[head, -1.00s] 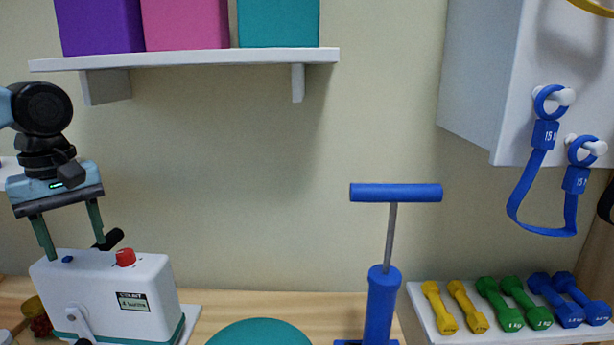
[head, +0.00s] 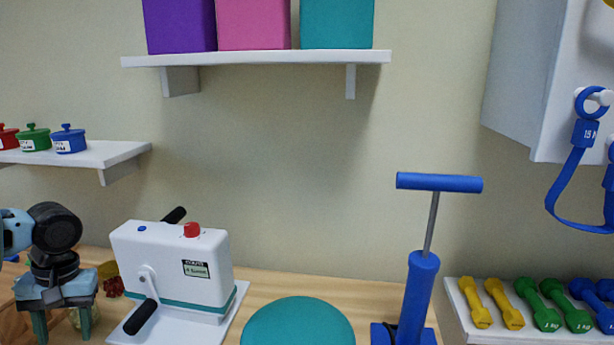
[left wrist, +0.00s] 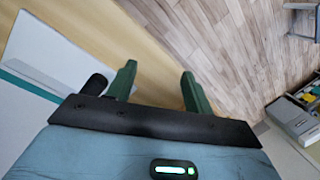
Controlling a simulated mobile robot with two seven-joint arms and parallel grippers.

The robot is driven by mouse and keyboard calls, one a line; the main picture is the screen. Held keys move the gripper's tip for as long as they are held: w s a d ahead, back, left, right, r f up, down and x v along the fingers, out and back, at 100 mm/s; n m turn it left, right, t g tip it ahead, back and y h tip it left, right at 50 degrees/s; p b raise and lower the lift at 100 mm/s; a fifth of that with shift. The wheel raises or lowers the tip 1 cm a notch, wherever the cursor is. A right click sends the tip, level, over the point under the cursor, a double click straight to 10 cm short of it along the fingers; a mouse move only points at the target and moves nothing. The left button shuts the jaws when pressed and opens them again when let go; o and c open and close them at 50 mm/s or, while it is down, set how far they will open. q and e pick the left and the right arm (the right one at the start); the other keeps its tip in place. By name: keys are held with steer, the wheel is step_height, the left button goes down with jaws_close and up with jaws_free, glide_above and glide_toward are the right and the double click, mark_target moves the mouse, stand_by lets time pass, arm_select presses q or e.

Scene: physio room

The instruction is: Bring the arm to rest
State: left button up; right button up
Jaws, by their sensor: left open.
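My left gripper (head: 62,322) is at the lower left of the head view, pointing down, left of the white machine (head: 172,262) with the red knob and black handles. Its two green fingers are apart with nothing between them. In the left wrist view the open fingers (left wrist: 160,88) show over the table edge and the wooden floor beyond. A black handle end (left wrist: 95,84) and part of the white machine lie beside the left finger there. My right gripper is not in view.
A blue hand pump (head: 418,290), a teal disc (head: 298,322) and a rack of dumbbells (head: 455,300) stand on the wooden table. Small lidded pots sit on a left shelf (head: 120,152). A higher shelf (head: 260,58) carries coloured boxes. A blue strap (head: 565,190) hangs at the right.

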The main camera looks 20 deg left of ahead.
arm_select(q)
steer(key=s+a+f+m+g, duration=0.1)
steer(key=s+f+m, duration=0.2)
steer(key=s+f, duration=0.85)
steer(key=s+d+f+m, duration=0.4)
steer(key=s+d+f, duration=0.7)
steer(key=s+f, duration=0.35)
steer(key=s+d+m+t+h, duration=0.1)
steer(key=s+d, duration=0.2)
steer(key=d, duration=0.7)
steer(key=s+d+m+t, duration=0.1)
steer(key=s+d+m, duration=0.15)
steer(key=d, duration=0.65)
steer(key=w+d+f+t+h+p, duration=0.1)
steer(key=w+d+t+p, duration=0.2)
steer(key=w+t+p, duration=0.3)
steer(key=w+t, duration=0.3)
steer(key=w, duration=0.1)
steer(key=shift+w+f+t+h, duration=0.15)
steer(key=shift+w+t+h, duration=0.25)
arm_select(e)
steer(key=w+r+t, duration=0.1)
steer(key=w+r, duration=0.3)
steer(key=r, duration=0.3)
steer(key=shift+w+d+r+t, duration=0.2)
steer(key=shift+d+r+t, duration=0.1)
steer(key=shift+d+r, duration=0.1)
